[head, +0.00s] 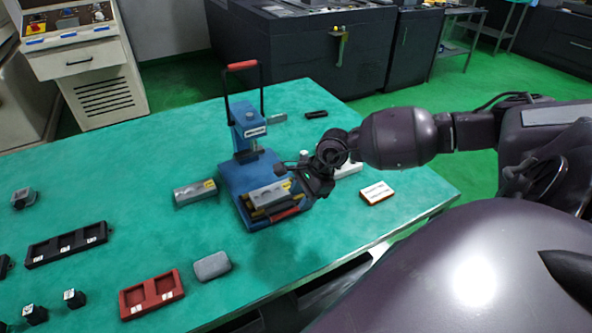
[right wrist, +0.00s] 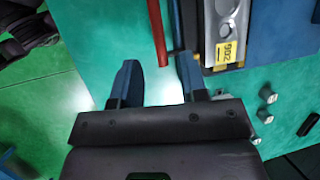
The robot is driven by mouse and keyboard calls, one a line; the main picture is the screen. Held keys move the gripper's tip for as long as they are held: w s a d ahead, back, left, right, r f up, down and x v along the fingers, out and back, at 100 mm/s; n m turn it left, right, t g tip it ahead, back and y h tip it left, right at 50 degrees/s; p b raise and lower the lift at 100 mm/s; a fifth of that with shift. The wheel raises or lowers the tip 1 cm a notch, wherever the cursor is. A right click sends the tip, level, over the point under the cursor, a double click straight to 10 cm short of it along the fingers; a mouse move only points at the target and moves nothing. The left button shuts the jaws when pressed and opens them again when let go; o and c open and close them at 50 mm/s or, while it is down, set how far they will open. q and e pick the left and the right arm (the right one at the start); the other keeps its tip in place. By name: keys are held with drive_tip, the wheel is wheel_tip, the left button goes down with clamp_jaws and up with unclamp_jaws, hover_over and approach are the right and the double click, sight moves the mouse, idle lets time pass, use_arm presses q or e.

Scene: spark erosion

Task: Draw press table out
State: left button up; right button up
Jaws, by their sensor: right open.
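A blue press (head: 246,175) with a tall red-topped lever (head: 242,66) stands on the green table. At its front is the press table (head: 268,195), which carries a grey metal block (head: 270,193) with a yellow label. A red bar handle (head: 284,215) runs along the press table's front edge. My right gripper (head: 298,182) is at the right side of the press table. In the right wrist view its two blue fingers (right wrist: 158,78) are apart and empty, and the red handle (right wrist: 157,32) reaches down between their tips. Contact cannot be told. My left gripper is not in view.
A similar labelled block (head: 195,192) lies left of the press. A small white-topped box (head: 376,192) lies to the right. A red tray (head: 151,294), a grey rounded block (head: 211,265) and a black tray (head: 67,244) are nearer the front. The table in front of the press is clear.

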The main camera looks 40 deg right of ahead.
drive_tip(key=v, duration=0.6)
drive_tip(key=shift+r, duration=0.25)
drive_tip(key=shift+s+d, duration=0.15)
